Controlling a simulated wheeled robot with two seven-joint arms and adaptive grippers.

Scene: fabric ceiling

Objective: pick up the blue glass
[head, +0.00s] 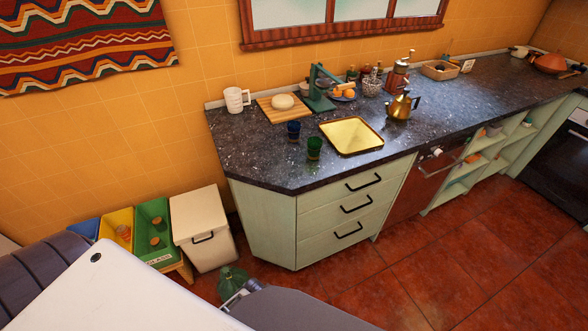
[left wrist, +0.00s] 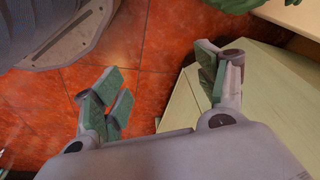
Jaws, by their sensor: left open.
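The blue glass (head: 293,130) stands upright on the dark speckled countertop (head: 265,155), near its left end. A green glass (head: 314,148) stands close in front of it and to the right. My left gripper (left wrist: 165,92) shows in the left wrist view with its fingers spread apart and nothing between them. Red floor tiles and a pale wooden surface lie beyond the fingers; no glass shows there. I cannot make out the left gripper's fingers in the head view. My right gripper is in neither view.
A gold tray (head: 352,136) lies right of the glasses. Behind them are a cutting board (head: 272,113), a green scale (head: 319,90) and a white mug (head: 236,100). A brass pot (head: 402,107) stands further right. A white bin (head: 203,230) stands on the floor left of the counter.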

